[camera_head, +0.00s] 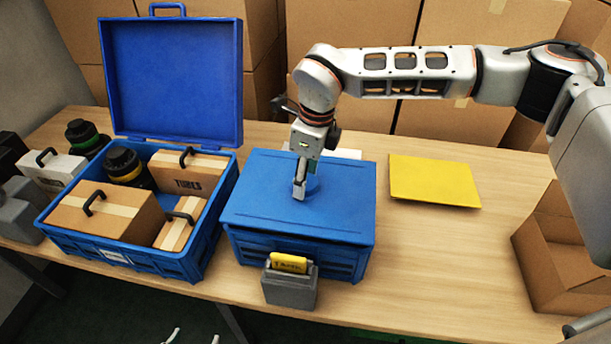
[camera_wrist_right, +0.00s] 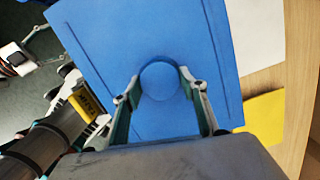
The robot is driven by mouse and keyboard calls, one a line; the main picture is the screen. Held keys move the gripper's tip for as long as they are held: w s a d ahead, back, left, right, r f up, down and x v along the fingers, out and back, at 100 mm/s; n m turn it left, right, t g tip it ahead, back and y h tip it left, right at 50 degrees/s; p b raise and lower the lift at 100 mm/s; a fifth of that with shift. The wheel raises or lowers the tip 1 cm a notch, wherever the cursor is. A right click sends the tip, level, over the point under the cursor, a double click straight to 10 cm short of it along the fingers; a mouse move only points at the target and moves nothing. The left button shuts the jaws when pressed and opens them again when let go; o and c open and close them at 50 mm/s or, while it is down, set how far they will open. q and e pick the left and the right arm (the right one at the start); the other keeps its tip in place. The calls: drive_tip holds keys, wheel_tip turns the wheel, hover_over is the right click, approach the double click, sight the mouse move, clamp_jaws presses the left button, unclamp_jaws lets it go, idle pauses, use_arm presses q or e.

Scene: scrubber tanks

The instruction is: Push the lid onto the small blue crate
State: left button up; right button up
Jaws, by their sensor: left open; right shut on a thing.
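The small blue crate (camera_head: 300,258) stands on the wooden table with a flat blue lid (camera_head: 262,195) over its top. The lid looks level, but I cannot tell whether it is fully seated. My right gripper (camera_head: 301,185) comes down from above and is shut on the lid's round blue knob. In the right wrist view the lid (camera_wrist_right: 105,40) fills the middle and the right gripper's fingers (camera_wrist_right: 160,82) sit on either side of the knob (camera_wrist_right: 160,82). My left gripper (camera_head: 194,338) is open and empty at the bottom edge of the head view; only its fingertips show.
A large open blue case (camera_head: 195,262) with boxes stands left of the crate. A grey holder with a yellow tag (camera_head: 289,288) is at the crate's front. A yellow panel (camera_head: 433,180) lies to the right. An open cardboard box (camera_head: 560,255) is at far right.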

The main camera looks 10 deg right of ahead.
drive_tip(key=shift+f+b, duration=0.45)
drive_tip(key=shift+f, duration=0.7)
idle(1.5)
drive_tip(key=o, duration=1.3)
drive_tip(key=shift+o, duration=0.4)
drive_tip(key=o, duration=0.8)
drive_tip(key=shift+r, duration=0.1)
drive_tip(key=shift+r+p, duration=2.15)
drive_tip(key=shift+r, duration=1.3)
